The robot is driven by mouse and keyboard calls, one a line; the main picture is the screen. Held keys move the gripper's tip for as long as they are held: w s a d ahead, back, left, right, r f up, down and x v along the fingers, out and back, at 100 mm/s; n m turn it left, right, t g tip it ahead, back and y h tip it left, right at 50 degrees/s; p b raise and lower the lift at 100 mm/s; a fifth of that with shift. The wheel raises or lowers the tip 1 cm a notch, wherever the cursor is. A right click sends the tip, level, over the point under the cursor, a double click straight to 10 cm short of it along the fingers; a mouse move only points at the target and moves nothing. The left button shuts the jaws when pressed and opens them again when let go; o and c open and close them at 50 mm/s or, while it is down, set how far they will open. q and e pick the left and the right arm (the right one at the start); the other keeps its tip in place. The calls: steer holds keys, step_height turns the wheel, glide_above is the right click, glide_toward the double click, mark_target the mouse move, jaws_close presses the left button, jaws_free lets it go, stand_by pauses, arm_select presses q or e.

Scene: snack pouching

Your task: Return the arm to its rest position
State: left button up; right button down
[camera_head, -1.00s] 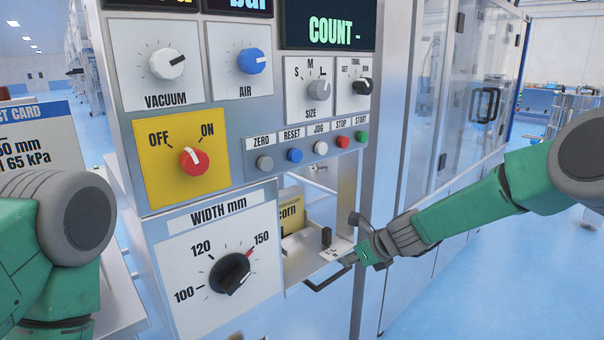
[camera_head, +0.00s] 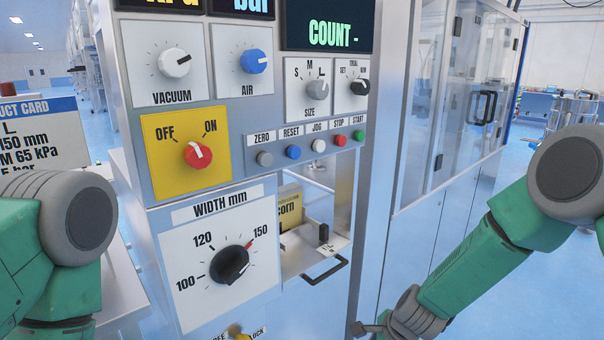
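My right arm comes in from the right, and its gripper (camera_head: 366,331) is at the bottom edge of the head view, right of the machine's drawer handle (camera_head: 322,270) and apart from it. The gripper is partly cut off by the frame, so I cannot tell whether its fingers are open or shut. My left arm shows at the left edge as green and grey links. My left gripper is out of view.
The machine panel carries a vacuum knob (camera_head: 177,66), an air knob (camera_head: 254,62), a red OFF/ON switch (camera_head: 198,155) and a width dial (camera_head: 231,265). A recess holds a yellow corn packet (camera_head: 289,206). A product card (camera_head: 40,135) stands left.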

steer(key=s+d+f+n+g+h, duration=0.1)
steer(key=s+d+n, duration=0.3)
steer(key=s, duration=0.8)
steer(key=s+d+f+n+g+h, duration=0.1)
steer(key=s+d+f+n, duration=0.1)
steer(key=s+n, duration=0.7)
steer(key=s+d+f+n+g, duration=0.1)
steer(key=s+d+n, duration=0.4)
steer(key=s, duration=1)
steer(key=shift+d+f+n+g+h, duration=0.3)
steer(key=shift+f+n+h, duration=0.1)
steer(key=shift+n, duration=0.8)
steer(key=shift+a, duration=0.1)
steer(key=shift+w, duration=0.1)
